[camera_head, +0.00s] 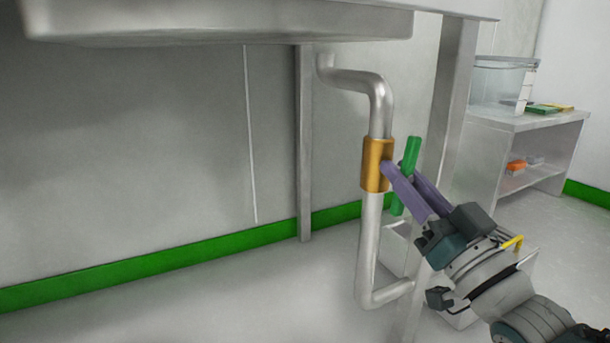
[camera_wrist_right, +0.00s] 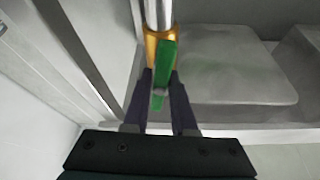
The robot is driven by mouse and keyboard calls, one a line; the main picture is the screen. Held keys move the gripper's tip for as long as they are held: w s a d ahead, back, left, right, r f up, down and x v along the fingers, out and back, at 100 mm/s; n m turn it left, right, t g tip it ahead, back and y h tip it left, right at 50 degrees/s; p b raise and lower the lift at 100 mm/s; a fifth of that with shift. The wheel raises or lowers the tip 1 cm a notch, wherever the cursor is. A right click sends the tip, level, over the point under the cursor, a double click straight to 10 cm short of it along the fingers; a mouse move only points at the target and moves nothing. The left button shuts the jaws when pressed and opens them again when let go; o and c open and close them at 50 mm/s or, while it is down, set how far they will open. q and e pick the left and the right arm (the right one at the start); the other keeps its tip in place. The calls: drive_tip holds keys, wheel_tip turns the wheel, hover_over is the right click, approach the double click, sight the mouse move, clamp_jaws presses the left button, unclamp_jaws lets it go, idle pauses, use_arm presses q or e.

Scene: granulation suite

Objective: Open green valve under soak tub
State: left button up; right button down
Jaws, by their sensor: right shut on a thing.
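The green valve handle (camera_head: 411,155) stands close to upright in the head view, its top leaning slightly right. It is attached to a brass valve body (camera_head: 377,165) on the steel drain pipe (camera_head: 368,235) under the soak tub (camera_head: 220,24). My right gripper (camera_head: 402,177) comes in from the lower right with its purple fingers shut on the handle. In the right wrist view the green handle (camera_wrist_right: 164,65) lies between the two fingers, in front of the brass body (camera_wrist_right: 151,42). The fingers hide part of its middle. My left gripper is not in view.
A metal tub leg (camera_head: 446,100) stands just behind and right of the handle. Another leg (camera_head: 305,150) is left of the pipe. A side shelf (camera_head: 530,150) with a clear bin (camera_head: 503,85) stands at the right. The floor at left is clear.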

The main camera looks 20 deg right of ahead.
drive_tip(key=shift+n+y, duration=0.4)
drive_tip(key=shift+n, duration=0.8)
drive_tip(key=c, duration=0.7)
unclamp_jaws()
drive_tip(key=p+v, duration=0.2)
drive_tip(key=v, duration=0.8)
